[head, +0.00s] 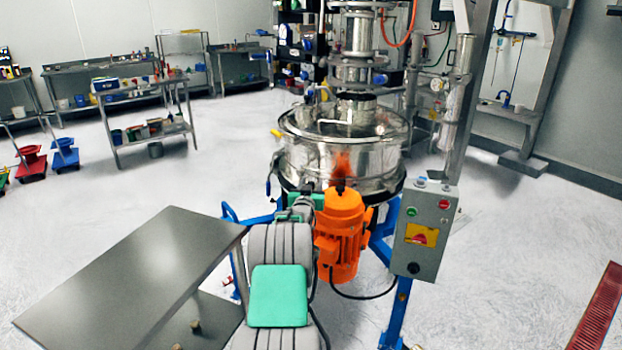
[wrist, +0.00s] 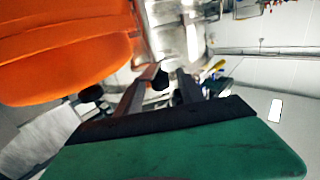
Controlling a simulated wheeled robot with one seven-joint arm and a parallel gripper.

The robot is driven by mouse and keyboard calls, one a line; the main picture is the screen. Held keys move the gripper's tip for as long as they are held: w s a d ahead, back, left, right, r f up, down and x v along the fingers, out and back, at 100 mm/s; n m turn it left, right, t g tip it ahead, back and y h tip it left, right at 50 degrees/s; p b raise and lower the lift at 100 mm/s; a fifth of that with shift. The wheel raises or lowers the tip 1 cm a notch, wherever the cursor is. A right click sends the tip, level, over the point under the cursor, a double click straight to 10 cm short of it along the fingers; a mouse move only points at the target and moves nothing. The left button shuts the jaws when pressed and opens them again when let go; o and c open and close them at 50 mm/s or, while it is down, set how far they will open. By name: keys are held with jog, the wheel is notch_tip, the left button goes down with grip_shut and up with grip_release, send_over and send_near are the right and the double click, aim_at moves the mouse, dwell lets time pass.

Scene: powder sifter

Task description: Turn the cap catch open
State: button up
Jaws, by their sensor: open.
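The powder sifter is a round, shiny steel drum (head: 345,150) with a clear-looking lid, on blue legs. An orange motor (head: 341,235) hangs at its front and fills the upper left of the wrist view (wrist: 65,45). My gripper (wrist: 168,80) is open beside the motor, its two dark fingers pointing at the sifter. A small dark round part shows between the fingertips; I cannot tell whether it touches them. I cannot make out for certain which part is the cap catch. In the head view my arm hides most of the gripper.
A steel table (head: 130,280) is at the front left. A yellow-handled part (head: 275,133) sticks out left of the drum. Open floor lies behind the table.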

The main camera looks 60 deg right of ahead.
jog(key=x, duration=0.3)
jog(key=shift+w+d, duration=0.1)
jog(key=shift+c, duration=0.6)
grip_shut()
